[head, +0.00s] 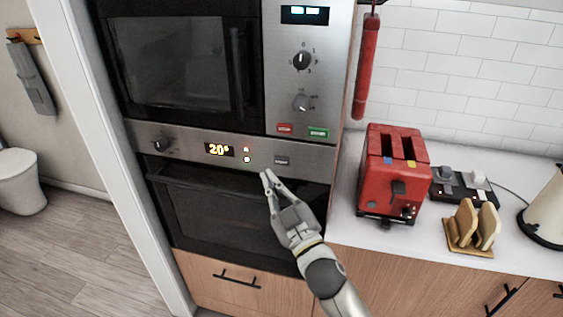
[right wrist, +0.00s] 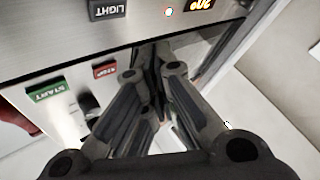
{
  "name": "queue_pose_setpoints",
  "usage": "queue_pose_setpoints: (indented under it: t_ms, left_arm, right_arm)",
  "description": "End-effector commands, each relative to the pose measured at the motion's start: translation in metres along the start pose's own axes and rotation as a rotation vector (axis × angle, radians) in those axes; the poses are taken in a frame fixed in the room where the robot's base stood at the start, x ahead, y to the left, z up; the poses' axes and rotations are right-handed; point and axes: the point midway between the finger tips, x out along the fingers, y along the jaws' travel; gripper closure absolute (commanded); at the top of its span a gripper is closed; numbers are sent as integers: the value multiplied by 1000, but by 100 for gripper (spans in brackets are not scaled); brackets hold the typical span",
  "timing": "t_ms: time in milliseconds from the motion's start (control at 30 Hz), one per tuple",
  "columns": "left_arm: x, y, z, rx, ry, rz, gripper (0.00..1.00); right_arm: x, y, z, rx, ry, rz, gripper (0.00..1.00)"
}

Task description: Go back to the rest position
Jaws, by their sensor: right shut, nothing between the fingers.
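My right gripper (head: 269,180) shows in the head view in front of the built-in oven (head: 225,205), just below its control panel and close to the right end of the door handle. It is shut and empty. In the right wrist view my right gripper (right wrist: 160,55) has its fingers together near the steel panel (right wrist: 60,40), which looks upside down there. Whether the fingertips touch the oven is hard to tell. My left gripper is in neither view.
A microwave (head: 185,60) sits above the oven. A red toaster (head: 395,175), a toast rack (head: 472,228) and a kettle (head: 545,210) stand on the white counter (head: 350,215) to the right. A red hanging object (head: 367,65) is above. Open floor (head: 90,260) lies left.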

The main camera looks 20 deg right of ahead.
Motion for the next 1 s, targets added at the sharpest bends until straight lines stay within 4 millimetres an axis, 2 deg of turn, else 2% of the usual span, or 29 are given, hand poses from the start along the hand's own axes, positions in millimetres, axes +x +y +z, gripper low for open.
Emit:
queue_pose_setpoints:
  t_ms: [167, 533, 633, 667, 767, 867, 1000]
  left_arm:
    - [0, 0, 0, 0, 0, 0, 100]
    - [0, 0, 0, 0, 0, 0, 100]
    - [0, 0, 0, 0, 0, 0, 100]
    - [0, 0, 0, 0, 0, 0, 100]
    - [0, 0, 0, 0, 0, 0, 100]
    - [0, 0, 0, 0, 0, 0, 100]
    - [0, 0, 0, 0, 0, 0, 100]
  right_arm:
    - [-7, -4, -5, 1, 0, 1, 100]
    - [-7, -5, -5, 0, 0, 0, 100]
    - [-8, -8, 3, 3, -16, -6, 100]
    - [-8, -11, 9, 5, -28, -11, 100]
    - [-14, -27, 44, 21, -100, -40, 100]
    - [-28, -51, 97, 46, -212, -84, 100]
    - [-66, -90, 180, 87, -398, -151, 100]
